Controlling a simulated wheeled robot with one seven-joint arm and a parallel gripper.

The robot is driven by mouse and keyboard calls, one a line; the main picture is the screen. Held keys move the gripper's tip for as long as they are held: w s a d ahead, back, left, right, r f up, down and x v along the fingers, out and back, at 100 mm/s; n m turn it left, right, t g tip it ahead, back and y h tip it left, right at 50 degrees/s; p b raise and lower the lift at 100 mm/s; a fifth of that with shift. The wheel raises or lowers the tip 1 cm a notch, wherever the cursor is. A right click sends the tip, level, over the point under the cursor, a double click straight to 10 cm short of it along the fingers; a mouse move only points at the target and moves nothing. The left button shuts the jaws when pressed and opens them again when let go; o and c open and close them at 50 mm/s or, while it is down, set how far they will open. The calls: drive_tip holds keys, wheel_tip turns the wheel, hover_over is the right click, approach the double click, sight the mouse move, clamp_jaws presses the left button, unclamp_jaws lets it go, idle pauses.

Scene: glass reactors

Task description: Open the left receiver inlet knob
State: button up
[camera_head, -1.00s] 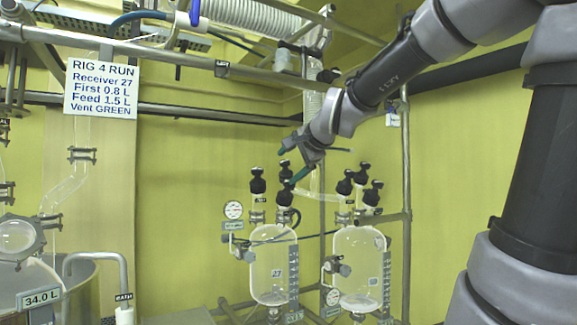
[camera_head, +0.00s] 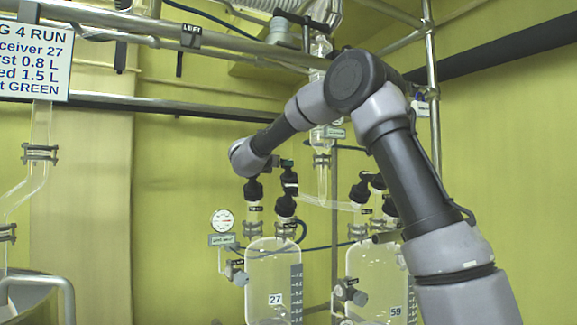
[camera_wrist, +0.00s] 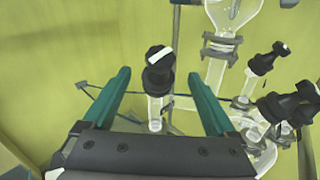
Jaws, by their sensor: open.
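The left receiver (camera_head: 272,275) is a clear glass vessel tagged 27 in the head view. Black knobs stand on its top: a left one (camera_head: 253,190), a rear one (camera_head: 290,178) and a front one (camera_head: 285,206). Their small labels are unreadable. My gripper (camera_head: 283,162) is just above these knobs, mostly hidden by its wrist. In the wrist view my gripper (camera_wrist: 158,73) is open, with teal fingers spread. A black knob (camera_wrist: 158,76) with a white mark on top shows between them, upright on a glass neck. I cannot tell whether it lies at fingertip depth.
The right receiver (camera_head: 375,282), tagged 59, stands close by with its own black knobs (camera_head: 360,190). A round gauge (camera_head: 222,220) is left of receiver 27. A glass tube (camera_head: 322,175) hangs behind. More knobs (camera_wrist: 264,60) crowd the right of the wrist view.

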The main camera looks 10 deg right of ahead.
drive_tip(key=x, duration=0.8)
drive_tip(key=shift+w+d, duration=0.25)
drive_tip(key=shift+w, duration=0.1)
drive_tip(key=c, duration=1.4)
drive_tip(key=shift+n+y, duration=0.3)
drive_tip(key=n+t+y, duration=0.1)
drive_tip(key=n+y, duration=0.1)
drive_tip(key=n, duration=0.1)
drive_tip(key=n+t+y, duration=0.1)
drive_tip(key=n+y, duration=0.2)
drive_tip(key=shift+d, duration=0.15)
drive_tip(key=n+y, duration=0.5)
drive_tip(key=shift+d+f+n+g+y, duration=0.1)
drive_tip(key=shift+n+g+y, duration=0.3)
drive_tip(key=shift+a+n+g+y, duration=0.15)
drive_tip(key=shift+n+g+y, duration=1.15)
drive_tip(key=shift+n, duration=0.6)
drive_tip(key=shift+a+n+g+y, duration=0.15)
drive_tip(key=shift+n+g+y, duration=0.85)
drive_tip(key=shift+n+y, duration=0.75)
drive_tip(key=shift+n, duration=0.25)
